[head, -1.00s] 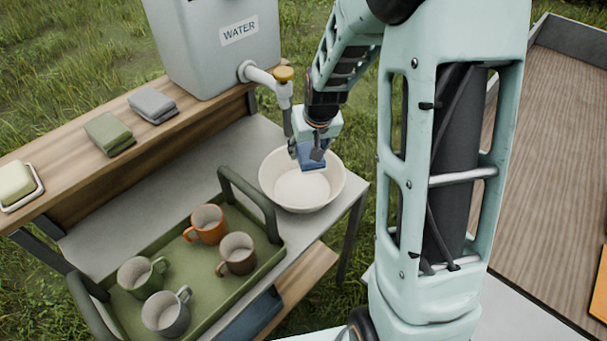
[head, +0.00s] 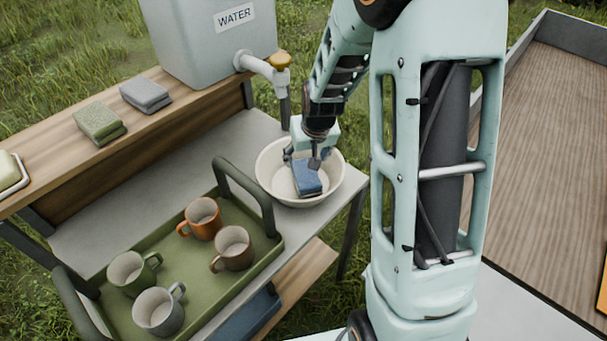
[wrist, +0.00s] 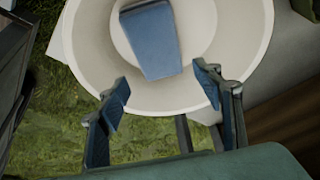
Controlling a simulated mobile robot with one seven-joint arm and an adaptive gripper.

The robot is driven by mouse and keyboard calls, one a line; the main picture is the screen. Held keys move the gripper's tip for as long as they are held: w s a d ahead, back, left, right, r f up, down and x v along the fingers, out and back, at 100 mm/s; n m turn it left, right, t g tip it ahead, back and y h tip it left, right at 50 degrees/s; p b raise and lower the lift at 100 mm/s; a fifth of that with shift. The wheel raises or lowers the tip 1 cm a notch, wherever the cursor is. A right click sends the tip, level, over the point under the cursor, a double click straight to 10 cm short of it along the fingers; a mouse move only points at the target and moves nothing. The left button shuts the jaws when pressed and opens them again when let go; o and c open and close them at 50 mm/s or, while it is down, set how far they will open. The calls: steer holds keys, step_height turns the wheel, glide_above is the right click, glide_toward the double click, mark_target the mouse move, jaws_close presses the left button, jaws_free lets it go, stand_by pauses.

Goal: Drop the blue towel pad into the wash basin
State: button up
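The blue towel pad (head: 307,178) lies inside the cream wash basin (head: 264,180), on its floor or leaning on its inner wall; I cannot tell which. In the wrist view the folded pad (wrist: 152,42) shows whole inside the round basin (wrist: 257,25). My gripper (head: 303,160) is over the basin. In the wrist view my gripper (wrist: 164,92) has its two fingers spread wide, with nothing between the tips, and the pad lies apart from them.
A grey water tank (head: 205,50) with a tap (head: 268,68) stands behind the basin. A green tray (head: 200,270) with several mugs is at the left. Green (head: 98,122) and grey (head: 146,94) folded towels lie on the wooden shelf.

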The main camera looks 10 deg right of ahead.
steer(key=shift+o, duration=0.5)
steer(key=v, duration=1.2)
